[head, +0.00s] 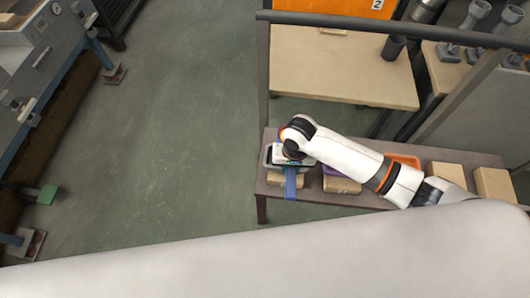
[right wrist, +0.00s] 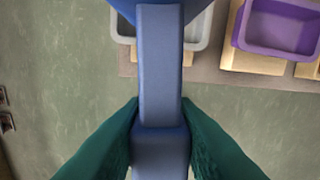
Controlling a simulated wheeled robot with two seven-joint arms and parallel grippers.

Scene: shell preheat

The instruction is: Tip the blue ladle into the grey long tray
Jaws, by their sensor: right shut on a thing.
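The blue ladle's handle (right wrist: 160,70) runs up the middle of the right wrist view. Its bowl end is cut off at the top edge. The handle also shows in the head view (head: 290,184), hanging past the table's front edge. My right gripper (right wrist: 162,145) has its dark green fingers shut on the handle; in the head view the wrist mostly hides it. The grey long tray (right wrist: 205,30) lies behind and below the ladle's bowl end, partly hidden. In the head view its left rim (head: 267,156) shows beside my wrist. My left gripper is not in view.
A purple tray (right wrist: 280,25) stands right of the grey tray on a tan block. An orange tray (head: 404,160) and tan blocks (head: 447,172) stand farther right on the brown table (head: 378,201). A rack post and bar stand behind. Open floor lies to the left.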

